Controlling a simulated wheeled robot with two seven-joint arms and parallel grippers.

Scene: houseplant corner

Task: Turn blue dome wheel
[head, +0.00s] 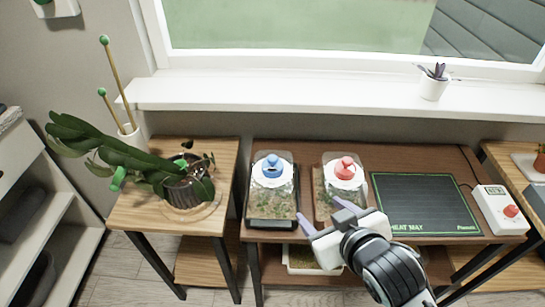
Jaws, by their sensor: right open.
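A clear box terrarium with a white dome top and a blue wheel (272,164) stands on the left part of the brown table. A similar terrarium with a red wheel (345,167) stands to its right. Plants and soil show inside the blue-wheel terrarium (271,205). My right gripper (322,214) is open and empty, with two purple fingertips. It is in front of the red-wheel terrarium and hides its lower front part. It is apart from the blue wheel, below and to the right of it. My left gripper is not in view.
A black heat mat (424,203) lies on the brown table (388,159), with a white controller with a red knob (503,210) at its right. A potted plant (184,185) stands on the left wooden stand. The windowsill (290,93) runs behind.

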